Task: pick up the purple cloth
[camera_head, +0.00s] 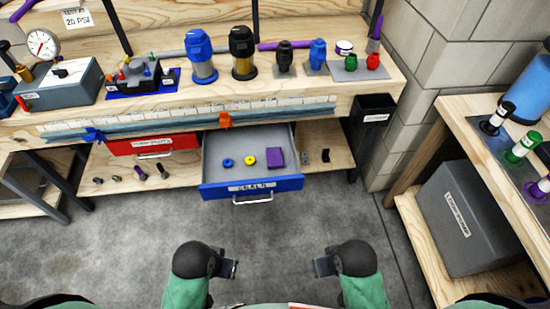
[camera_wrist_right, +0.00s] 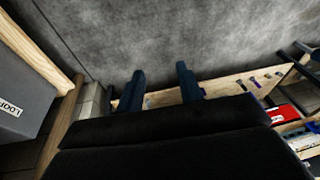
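A flat purple square (camera_head: 275,157), which looks like a folded purple cloth, lies in the right part of the open blue drawer (camera_head: 252,188) below the workbench. My left gripper (camera_head: 229,268) is over the floor in front of the drawer; its finger gap cannot be made out. My right gripper (camera_head: 321,267) is also over the floor, to the right, apart from the drawer. In the right wrist view its two fingers (camera_wrist_right: 161,84) stand apart with nothing between them. Both grippers are well away from the purple square.
A blue ring (camera_head: 227,162) and a yellow ring (camera_head: 249,160) lie left of the purple square. A red drawer (camera_head: 153,143) is beside the open one. The workbench top (camera_head: 300,92) overhangs behind, holding filters. A black bin (camera_head: 373,124) hangs right. A grey box (camera_head: 462,222) stands on the right shelf.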

